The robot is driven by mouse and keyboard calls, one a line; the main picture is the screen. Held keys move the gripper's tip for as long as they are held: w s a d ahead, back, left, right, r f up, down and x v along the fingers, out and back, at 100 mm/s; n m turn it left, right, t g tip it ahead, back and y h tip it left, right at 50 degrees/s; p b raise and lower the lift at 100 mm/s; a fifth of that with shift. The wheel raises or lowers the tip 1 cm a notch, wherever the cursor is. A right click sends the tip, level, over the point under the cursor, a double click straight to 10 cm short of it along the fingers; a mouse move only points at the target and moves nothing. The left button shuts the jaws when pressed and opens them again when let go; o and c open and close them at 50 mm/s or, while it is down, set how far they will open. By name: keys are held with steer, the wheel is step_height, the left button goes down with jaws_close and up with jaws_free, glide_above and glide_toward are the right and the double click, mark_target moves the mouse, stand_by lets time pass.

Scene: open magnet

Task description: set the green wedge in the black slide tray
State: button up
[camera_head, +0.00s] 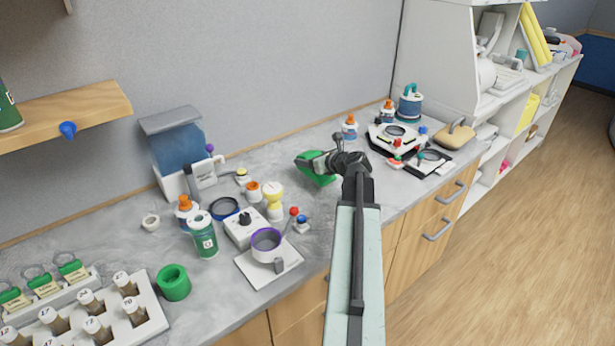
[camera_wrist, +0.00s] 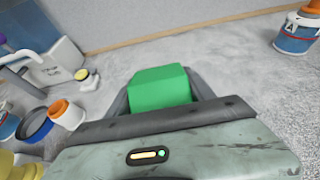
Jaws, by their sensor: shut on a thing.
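The green wedge (camera_head: 316,178) is at my gripper (camera_head: 322,162) over the middle of the grey counter. In the wrist view the green wedge (camera_wrist: 160,88) sits between the two dark fingers, and my gripper (camera_wrist: 160,100) is shut on it. Its lower part is hidden by the gripper body, and I cannot tell whether it touches the counter. A flat black tray (camera_head: 441,171), which looks like the slide tray, lies to the right near the counter's front edge, with small items on or beside it. The tray is not in the wrist view.
A white and black instrument (camera_head: 383,146) stands between the wedge and the tray. An orange-capped bottle (camera_head: 349,131) and a blue jar (camera_head: 409,107) stand behind. A yellow funnel-like piece (camera_head: 273,205) and several containers crowd the left. Bare counter surrounds the wedge.

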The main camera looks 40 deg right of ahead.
step_height(320, 180, down, 4)
steer(key=b, duration=0.3)
steer(key=shift+r+b, duration=0.1)
steer(key=shift+b, duration=0.3)
steer(key=shift+r, duration=0.2)
steer(key=shift+f, duration=0.15)
steer(key=o, duration=1.3)
steer(key=shift+o, duration=0.2)
